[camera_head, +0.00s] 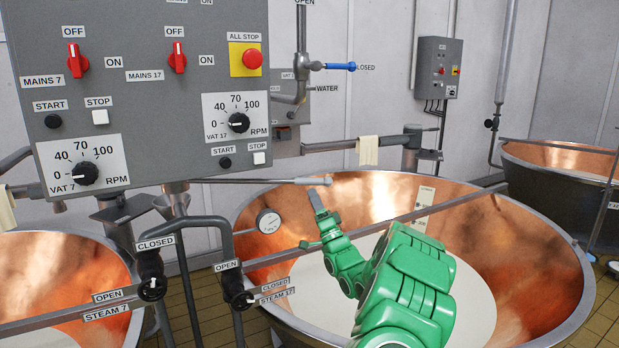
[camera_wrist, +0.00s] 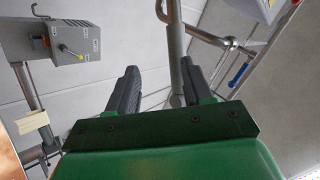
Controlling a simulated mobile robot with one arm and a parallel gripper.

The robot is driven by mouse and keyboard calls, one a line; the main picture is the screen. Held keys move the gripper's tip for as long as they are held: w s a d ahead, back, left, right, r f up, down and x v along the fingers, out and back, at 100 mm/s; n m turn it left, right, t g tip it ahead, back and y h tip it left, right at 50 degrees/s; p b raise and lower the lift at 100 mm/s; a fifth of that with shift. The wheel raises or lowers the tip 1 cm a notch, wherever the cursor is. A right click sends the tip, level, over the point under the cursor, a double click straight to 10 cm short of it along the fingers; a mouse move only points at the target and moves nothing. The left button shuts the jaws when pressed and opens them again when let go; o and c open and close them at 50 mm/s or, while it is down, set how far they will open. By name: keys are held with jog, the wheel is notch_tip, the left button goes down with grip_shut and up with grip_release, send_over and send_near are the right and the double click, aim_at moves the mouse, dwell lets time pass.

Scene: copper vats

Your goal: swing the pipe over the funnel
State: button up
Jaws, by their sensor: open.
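The large copper vat (camera_head: 524,245) holds pale liquid below my green arm. Black-handled steam valves (camera_head: 238,290) stand at its left. The control panel (camera_head: 140,90) hangs over the left side. A blue-handled water valve (camera_head: 340,66) and a cloth (camera_head: 367,151) are behind.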

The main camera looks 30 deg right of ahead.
jog(key=shift+t+y, duration=0.5)
jog(key=shift+w+a+r, duration=0.1)
jog(key=shift+w+r, duration=0.4)
jog(key=shift+r, duration=0.65)
jog(key=shift+w+d+r, duration=0.1)
jog(key=shift+w+r, duration=0.45)
jog(key=shift+r, duration=0.6)
jog(key=shift+w+a+r, duration=0.1)
jog(key=shift+w+r, duration=0.4)
jog(key=shift+r, duration=0.65)
grip_shut()
